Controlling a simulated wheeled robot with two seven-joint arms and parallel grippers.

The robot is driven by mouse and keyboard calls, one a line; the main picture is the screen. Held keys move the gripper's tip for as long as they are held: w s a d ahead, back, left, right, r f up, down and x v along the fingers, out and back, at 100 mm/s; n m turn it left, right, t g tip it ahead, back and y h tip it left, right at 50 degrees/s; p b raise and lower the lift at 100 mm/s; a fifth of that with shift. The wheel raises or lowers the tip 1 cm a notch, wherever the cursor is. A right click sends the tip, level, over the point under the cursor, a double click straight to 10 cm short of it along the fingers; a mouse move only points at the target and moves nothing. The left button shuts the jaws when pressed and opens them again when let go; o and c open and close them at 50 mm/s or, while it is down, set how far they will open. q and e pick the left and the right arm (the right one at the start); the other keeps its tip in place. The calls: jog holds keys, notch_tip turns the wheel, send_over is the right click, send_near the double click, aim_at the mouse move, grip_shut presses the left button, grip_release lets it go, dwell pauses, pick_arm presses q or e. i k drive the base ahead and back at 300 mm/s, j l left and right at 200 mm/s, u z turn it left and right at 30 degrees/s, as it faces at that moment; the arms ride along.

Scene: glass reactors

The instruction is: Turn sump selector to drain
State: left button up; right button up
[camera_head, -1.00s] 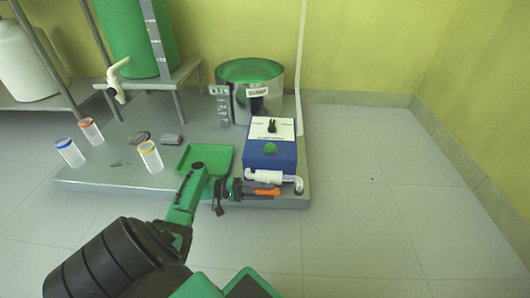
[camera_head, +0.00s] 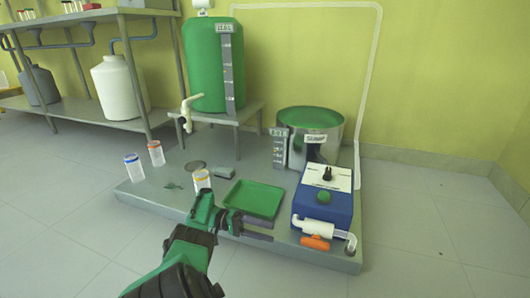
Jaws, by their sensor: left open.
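A blue box (camera_head: 323,212) with a white top panel stands at the right front of the grey platform. A white pipe (camera_head: 312,226) with an orange handle (camera_head: 315,243) runs along the box's front; the handle lies roughly crosswise. Which of these is the sump selector I cannot read from labels. My left gripper (camera_head: 269,230) is open and empty, left of the box and pipe, pointing right, apart from the handle. My right gripper is out of view.
A green tray (camera_head: 256,198) lies just behind my left gripper. A steel pot (camera_head: 345,142) and a green tank (camera_head: 203,70) stand behind. Floor to the right is clear.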

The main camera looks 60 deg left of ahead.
aim_at(327, 177)
jog(key=k+j, duration=0.2)
jog(key=j, duration=0.2)
jog(key=k+j, duration=0.2)
jog(key=j, duration=0.2)
jog(key=k+j, duration=0.2)
jog(key=j, duration=0.2)
